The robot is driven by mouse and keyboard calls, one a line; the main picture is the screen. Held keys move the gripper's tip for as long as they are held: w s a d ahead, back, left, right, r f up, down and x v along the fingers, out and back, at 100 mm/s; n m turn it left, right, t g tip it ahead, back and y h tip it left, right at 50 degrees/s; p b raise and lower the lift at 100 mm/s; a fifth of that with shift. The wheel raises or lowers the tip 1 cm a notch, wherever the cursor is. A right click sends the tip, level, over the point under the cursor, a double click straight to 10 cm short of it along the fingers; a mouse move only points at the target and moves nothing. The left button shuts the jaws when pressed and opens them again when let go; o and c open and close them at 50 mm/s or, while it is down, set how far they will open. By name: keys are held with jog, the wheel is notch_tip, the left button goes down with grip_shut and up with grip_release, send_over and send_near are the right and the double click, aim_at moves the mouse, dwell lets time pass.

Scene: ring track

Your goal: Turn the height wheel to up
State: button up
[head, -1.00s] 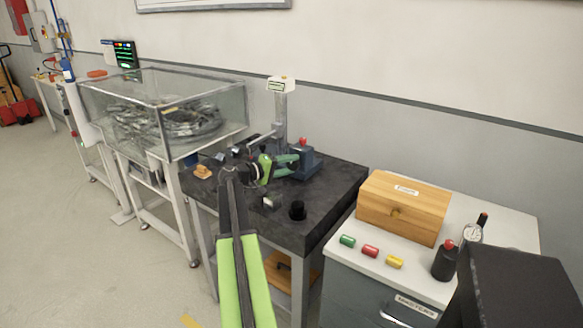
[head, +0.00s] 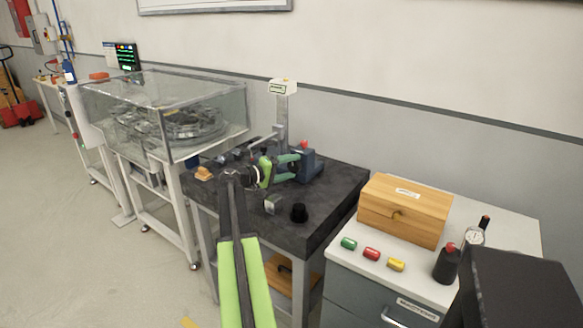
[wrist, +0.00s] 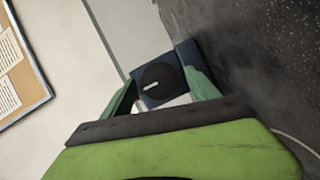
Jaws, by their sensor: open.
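The height gauge has a blue base (head: 311,165), an upright grey column (head: 282,112) and a small display (head: 283,87) on top. It stands on the dark bench. In the wrist view its round black wheel (wrist: 160,84), with a white mark running slightly slanted, sits on the blue housing. My gripper (head: 297,167) is open at the gauge's base. In the wrist view its two green fingers (wrist: 160,92) stand on the left and right of the wheel, with gaps I cannot judge exactly. The wheel is mostly hidden by the fingers in the head view.
The dark bench top (head: 335,195) bears a black knob-like piece (head: 298,213), a small grey block (head: 272,204) and an orange piece (head: 204,173). A glass-walled case (head: 165,110) stands left. A wooden box (head: 405,210) and coloured cylinders sit on the cabinet at right.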

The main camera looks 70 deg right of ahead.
jog(key=p+v, duration=0.1)
jog(key=v, duration=1.6)
jog(key=shift+w+a+p, duration=0.1)
jog(key=shift+a+p, duration=0.15)
jog(key=shift+p, duration=0.15)
